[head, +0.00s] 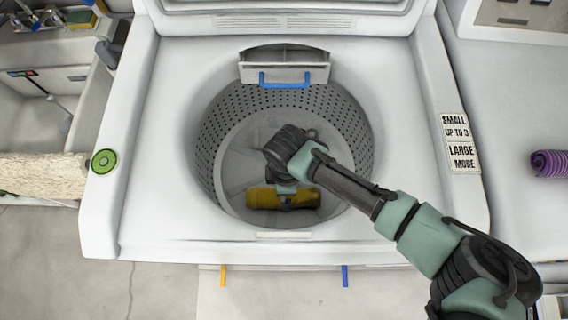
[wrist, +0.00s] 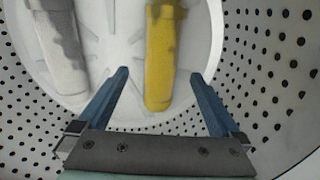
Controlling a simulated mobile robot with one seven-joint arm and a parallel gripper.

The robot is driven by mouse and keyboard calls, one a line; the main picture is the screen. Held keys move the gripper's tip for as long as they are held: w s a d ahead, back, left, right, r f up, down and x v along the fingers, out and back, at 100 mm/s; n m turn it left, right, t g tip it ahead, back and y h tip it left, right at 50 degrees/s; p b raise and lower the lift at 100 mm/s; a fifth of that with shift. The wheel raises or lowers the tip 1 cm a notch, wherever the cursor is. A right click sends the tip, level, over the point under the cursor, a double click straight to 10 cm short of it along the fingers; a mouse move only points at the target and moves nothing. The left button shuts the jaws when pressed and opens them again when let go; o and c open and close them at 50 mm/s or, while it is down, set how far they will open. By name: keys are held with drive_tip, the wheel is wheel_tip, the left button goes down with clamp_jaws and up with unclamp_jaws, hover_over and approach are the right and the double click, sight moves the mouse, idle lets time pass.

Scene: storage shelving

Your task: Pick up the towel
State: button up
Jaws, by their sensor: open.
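A yellow rolled towel (head: 262,198) lies on the floor of the washing machine drum (head: 215,150), at its front side. In the wrist view the yellow towel (wrist: 160,65) runs lengthwise, seen between my two fingers. My gripper (wrist: 158,76) is open, with nothing held. It points down into the drum above the towel, apparently not touching it. In the head view my wrist hides the fingertips and part of the towel's middle.
The perforated drum wall (wrist: 285,70) surrounds my gripper closely. A pale raised shape (wrist: 62,50) lies left of the towel; I cannot tell what it is. A purple roll (head: 550,163) lies on the right-hand surface. A sink (head: 35,110) stands at left.

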drive_tip(key=f, duration=0.6)
drive_tip(key=shift+a+f+b, duration=0.25)
drive_tip(key=shift+b, duration=0.05)
drive_tip(key=shift+s, duration=0.1)
drive_tip(key=shift+c, duration=0.2)
drive_tip(key=shift+r, duration=0.1)
drive_tip(key=c, duration=1.5)
drive_tip(key=shift+o, duration=0.2)
